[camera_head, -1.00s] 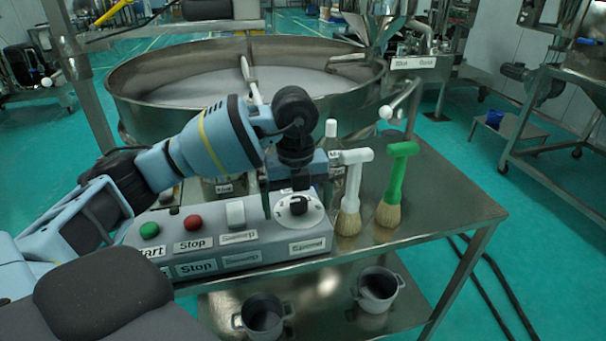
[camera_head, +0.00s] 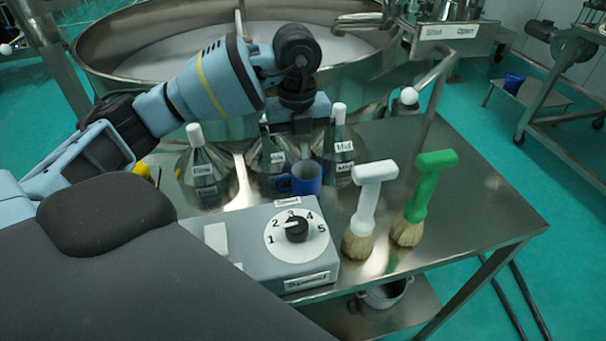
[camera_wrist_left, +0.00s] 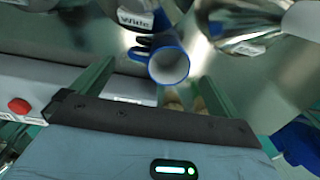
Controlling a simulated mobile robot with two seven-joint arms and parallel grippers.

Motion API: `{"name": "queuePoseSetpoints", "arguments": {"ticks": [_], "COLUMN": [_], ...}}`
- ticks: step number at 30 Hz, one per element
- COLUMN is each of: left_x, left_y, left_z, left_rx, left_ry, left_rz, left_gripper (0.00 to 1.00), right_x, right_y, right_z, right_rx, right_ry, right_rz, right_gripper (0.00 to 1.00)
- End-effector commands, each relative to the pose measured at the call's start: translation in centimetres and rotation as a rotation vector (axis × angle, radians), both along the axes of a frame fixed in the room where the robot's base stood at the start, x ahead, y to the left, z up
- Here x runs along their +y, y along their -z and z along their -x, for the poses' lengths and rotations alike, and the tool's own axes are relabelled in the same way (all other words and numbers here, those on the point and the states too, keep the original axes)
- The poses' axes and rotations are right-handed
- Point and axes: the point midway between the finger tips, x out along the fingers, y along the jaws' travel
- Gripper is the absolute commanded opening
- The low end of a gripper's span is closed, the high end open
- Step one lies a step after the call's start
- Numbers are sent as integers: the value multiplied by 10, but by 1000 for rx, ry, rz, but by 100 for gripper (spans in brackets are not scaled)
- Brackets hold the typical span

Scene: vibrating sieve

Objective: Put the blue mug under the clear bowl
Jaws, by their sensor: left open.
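The blue mug (camera_head: 303,178) stands upright on the metal table behind the grey control box, its handle towards the left of the picture. My left gripper (camera_head: 298,148) is open and empty above the mug, pointing down. In the left wrist view the mug (camera_wrist_left: 168,64) shows from above, between the open fingers of the gripper (camera_wrist_left: 157,72); no contact is visible. I cannot make out a clear bowl for certain; clear conical flasks stand around the mug. My right gripper is not in view.
Labelled flasks (camera_head: 203,172) and (camera_head: 340,145) flank the mug closely. The control box (camera_head: 250,265) with a dial stands in front. A white brush (camera_head: 366,208) and a green brush (camera_head: 424,195) stand to the right. The table's right part (camera_head: 480,205) is clear.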

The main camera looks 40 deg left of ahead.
Motion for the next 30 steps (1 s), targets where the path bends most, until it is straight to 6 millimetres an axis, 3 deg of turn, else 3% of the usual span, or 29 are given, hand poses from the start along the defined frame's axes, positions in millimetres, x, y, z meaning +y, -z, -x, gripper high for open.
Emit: {"name": "queuePoseSetpoints", "arguments": {"ticks": [17,30], "left_x": [-1,-3], "left_y": [29,78], "left_z": [2,7], "left_rx": [1,1], "left_ry": [0,-1], "left_rz": [-1,0], "left_gripper": [100,100], "right_x": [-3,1], "right_y": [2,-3], "right_z": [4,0], "right_rx": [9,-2], "right_ry": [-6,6], "right_rz": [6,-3], "right_gripper": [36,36]}}
